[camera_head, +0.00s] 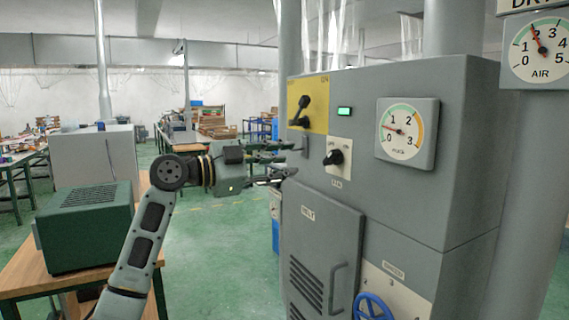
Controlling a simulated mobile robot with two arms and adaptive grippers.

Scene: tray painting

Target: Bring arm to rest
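My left arm (144,235) comes up from the lower left and bends at a round grey joint. My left gripper (290,160) points right at the grey cabinet (460,150). Its fingers are spread apart, one above the other, with nothing seen between them. The fingertips are close to the cabinet's left edge, just below the yellow switch plate (317,116) and left of the black knob (334,157). I cannot tell whether they touch the cabinet. My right gripper is not in view.
A green vented box (88,226) stands on a wooden table (20,272) at the left, beside my arm. The cabinet has a door with a handle (338,288), a blue handwheel (372,306) and a dial (407,130). Green floor (215,255) lies open between table and cabinet.

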